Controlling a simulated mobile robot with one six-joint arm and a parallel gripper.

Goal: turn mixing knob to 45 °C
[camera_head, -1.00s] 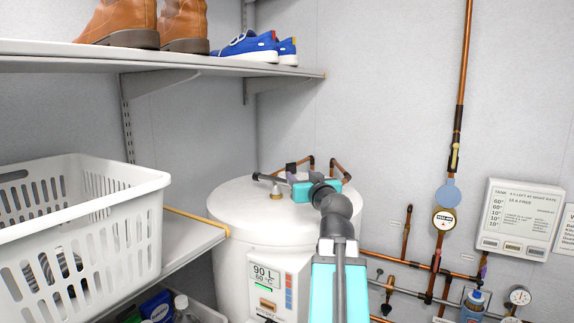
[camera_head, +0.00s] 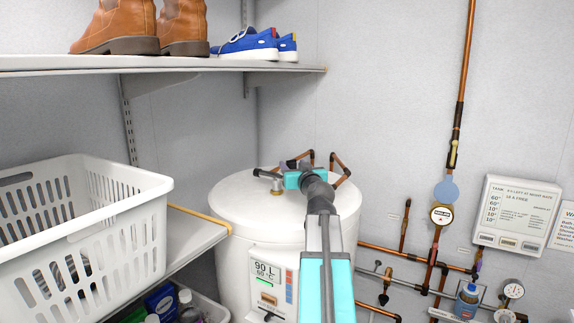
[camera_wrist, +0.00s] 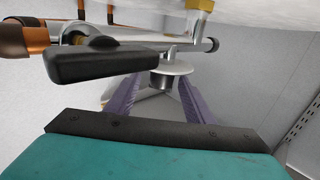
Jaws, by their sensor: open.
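In the wrist view, a small grey cylinder in front of a pale round disc (camera_wrist: 172,69) appears to be the mixing knob. No temperature marks are readable on it. My gripper (camera_wrist: 157,96) has two purple fingers, apart, pointing toward this knob, with one on each side in the picture. Whether they touch it is unclear. My arm hides the knob there. The tank's display (camera_head: 265,275) reads 90 L and what looks like 60 °C.
A black lever handle (camera_wrist: 100,62) lies close to the left finger in the wrist view. A dark pipe (camera_head: 267,174) and copper pipes (camera_head: 341,166) stand over the tank. A shelf with a white basket (camera_head: 85,225) is at left. A wall panel (camera_head: 515,213) is at right.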

